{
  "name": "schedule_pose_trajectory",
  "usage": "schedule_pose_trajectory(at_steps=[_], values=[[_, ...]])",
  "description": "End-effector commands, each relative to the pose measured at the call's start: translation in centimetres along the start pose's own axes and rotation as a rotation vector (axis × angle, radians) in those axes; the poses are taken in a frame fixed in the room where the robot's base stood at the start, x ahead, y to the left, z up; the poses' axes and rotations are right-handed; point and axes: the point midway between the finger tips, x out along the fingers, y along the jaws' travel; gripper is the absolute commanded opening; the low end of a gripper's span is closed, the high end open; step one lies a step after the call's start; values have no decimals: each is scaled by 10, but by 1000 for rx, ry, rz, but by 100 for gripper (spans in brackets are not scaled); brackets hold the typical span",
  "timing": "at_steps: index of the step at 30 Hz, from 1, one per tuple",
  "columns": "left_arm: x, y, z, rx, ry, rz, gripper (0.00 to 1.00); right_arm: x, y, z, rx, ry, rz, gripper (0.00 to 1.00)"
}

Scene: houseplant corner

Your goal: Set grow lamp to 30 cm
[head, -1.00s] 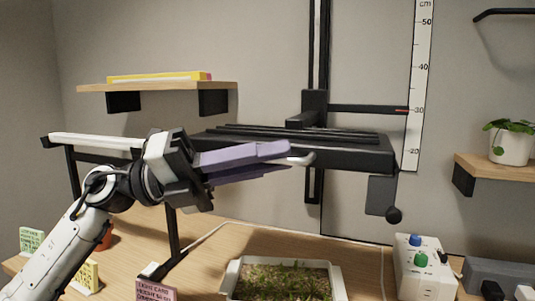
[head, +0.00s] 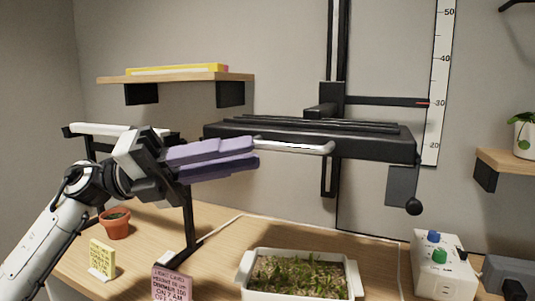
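The grow lamp (head: 362,146) is a wide black hood on a vertical black rail (head: 343,45). Its pointer arm (head: 385,101) ends in a red tip (head: 422,103), level with the 30 mark on the white wall scale (head: 437,80). A pale bar handle (head: 300,147) runs along the lamp's front. My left gripper (head: 258,155) has purple fingers, parted with a narrow gap and empty. The tips are at the handle's left end; I cannot tell whether they touch it. My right gripper is not in view.
A white tray of seedlings (head: 248,290) stands below the lamp. A control box (head: 430,282) with blue and green knobs is at right. A terracotta pot (head: 115,226), a yellow card (head: 102,257) and a pink card (head: 172,284) stand at left. A shelf (head: 180,79) is above my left arm.

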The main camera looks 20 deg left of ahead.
Motion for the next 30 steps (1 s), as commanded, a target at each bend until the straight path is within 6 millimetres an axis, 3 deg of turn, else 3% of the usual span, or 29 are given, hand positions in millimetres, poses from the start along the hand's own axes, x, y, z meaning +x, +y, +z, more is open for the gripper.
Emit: schedule_pose_trajectory(at_steps=[3,9,24,30], values=[[-18,2,0,-2,-2,2,17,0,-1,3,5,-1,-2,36],[-30,0,0,0,1,0,17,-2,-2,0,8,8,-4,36],[-30,-1,1,0,0,0,17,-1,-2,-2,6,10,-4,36],[-24,-27,16,0,0,0,17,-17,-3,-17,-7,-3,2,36]])
